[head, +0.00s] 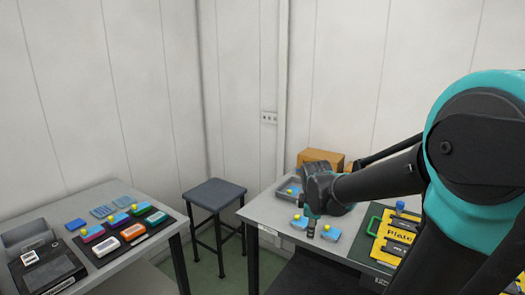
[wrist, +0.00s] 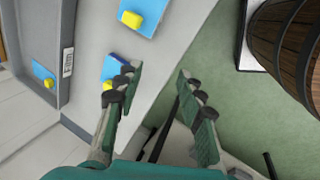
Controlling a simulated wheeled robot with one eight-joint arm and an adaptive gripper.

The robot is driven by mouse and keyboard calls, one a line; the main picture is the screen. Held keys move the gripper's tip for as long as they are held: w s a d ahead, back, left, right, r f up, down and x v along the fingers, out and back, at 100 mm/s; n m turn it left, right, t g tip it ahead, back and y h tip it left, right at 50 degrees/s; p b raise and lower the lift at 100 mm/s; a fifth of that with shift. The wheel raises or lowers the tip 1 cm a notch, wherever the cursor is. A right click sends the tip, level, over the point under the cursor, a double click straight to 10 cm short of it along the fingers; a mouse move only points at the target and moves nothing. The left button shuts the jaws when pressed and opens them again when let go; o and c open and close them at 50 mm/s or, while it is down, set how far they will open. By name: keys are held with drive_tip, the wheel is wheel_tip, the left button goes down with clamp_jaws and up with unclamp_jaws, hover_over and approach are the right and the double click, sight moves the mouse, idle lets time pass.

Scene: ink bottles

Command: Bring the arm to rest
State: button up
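My arm (head: 385,180) reaches from the right of the head view over the right table (head: 265,209). My gripper (head: 311,228) points down above the table's front part, close to blue pieces with yellow knobs. In the wrist view my gripper (wrist: 157,79) has its two fingers spread apart with nothing between them. A blue piece with a yellow knob (wrist: 113,68) is partly hidden behind the left finger, and another blue piece (wrist: 145,15) lies above it. Below the gap I see the table edge and the green floor.
A grey tray (wrist: 32,45), a brown box (head: 320,157) and a yellow plate (head: 385,240) are on the right table. A stool (head: 214,194) stands between it and the left table (head: 100,195), which bears coloured blocks. A wooden barrel (wrist: 285,45) stands beyond the table edge.

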drive_tip(key=s+d+f+m, duration=0.1)
drive_tip(key=s+f+m, duration=0.3)
drive_tip(key=s+m, duration=0.2)
drive_tip(key=s+d+f+m+y, duration=0.1)
drive_tip(key=s+f+m, duration=0.3)
drive_tip(key=s+m, duration=0.3)
drive_tip(key=shift+s+d+f+m, duration=0.2)
drive_tip(key=shift+s+f+m, duration=0.1)
drive_tip(key=shift+m, duration=0.3)
drive_tip(key=shift+d, duration=0.1)
drive_tip(key=shift+c, duration=0.5)
